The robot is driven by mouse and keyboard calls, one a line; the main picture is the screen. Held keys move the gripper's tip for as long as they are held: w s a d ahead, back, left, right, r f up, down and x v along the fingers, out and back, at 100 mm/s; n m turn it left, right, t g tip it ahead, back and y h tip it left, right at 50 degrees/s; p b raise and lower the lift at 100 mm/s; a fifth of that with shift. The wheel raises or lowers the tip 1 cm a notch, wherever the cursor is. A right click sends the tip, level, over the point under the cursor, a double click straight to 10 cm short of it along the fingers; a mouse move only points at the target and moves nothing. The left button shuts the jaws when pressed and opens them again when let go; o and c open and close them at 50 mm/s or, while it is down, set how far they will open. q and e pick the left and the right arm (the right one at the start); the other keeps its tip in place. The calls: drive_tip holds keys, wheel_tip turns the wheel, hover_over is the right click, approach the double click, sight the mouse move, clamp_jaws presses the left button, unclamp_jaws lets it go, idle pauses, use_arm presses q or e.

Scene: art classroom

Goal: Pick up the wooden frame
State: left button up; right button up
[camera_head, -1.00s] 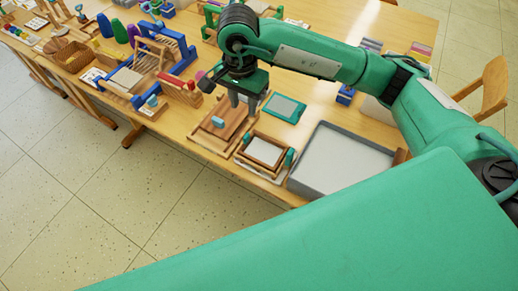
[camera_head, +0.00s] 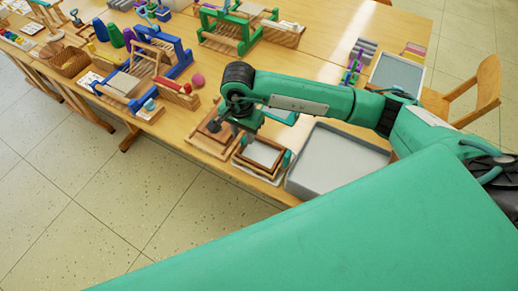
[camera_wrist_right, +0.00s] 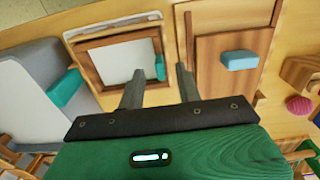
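The wooden frame (camera_head: 249,163) lies near the table's front edge, with a pale panel inside its brown rim. A small teal piece sits at its side. It also shows in the right wrist view (camera_wrist_right: 87,66). My right gripper (camera_head: 238,135) is low over the frame's left side in the head view. In the right wrist view my right gripper (camera_wrist_right: 160,68) is open. Its two fingers are apart, one over the pale panel and one by the gap beside the frame's outer edge. No grip on the frame shows. My left gripper is not in view.
A wooden board (camera_wrist_right: 218,75) with a blue knob lies close beside the frame. A grey tray (camera_head: 335,160) stands on the other side. Blue (camera_head: 165,55) and green (camera_head: 235,35) looms stand farther back. Bare tabletop (camera_head: 300,62) lies behind the arm.

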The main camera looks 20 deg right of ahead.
drive_tip(key=shift+f, duration=1.35)
clamp_jaws()
